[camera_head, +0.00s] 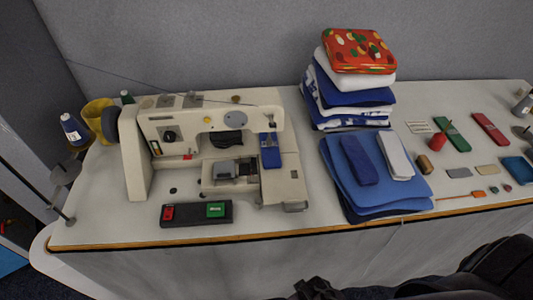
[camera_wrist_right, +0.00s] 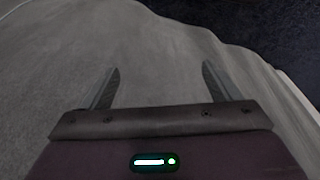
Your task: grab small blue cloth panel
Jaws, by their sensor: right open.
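A small dark blue folded cloth panel (camera_head: 358,160) lies on a stack of larger blue cloth sheets (camera_head: 347,194), beside a white folded cloth (camera_head: 396,154). Another small blue piece (camera_head: 269,150) sits at the right end of the sewing machine (camera_head: 215,148). A small teal-blue piece (camera_head: 517,170) lies at the far right of the table. My right gripper (camera_wrist_right: 160,74) is open and empty in the right wrist view, with grey cloth surface beyond its fingers. My left gripper is not seen.
A tall cloth pile with a red patterned piece (camera_head: 357,50) on top stands behind the blue sheets. A dark box with red and green buttons (camera_head: 196,213) lies at the front. Spools and small flat items fill the right side. The front-left table edge (camera_head: 110,244) is clear.

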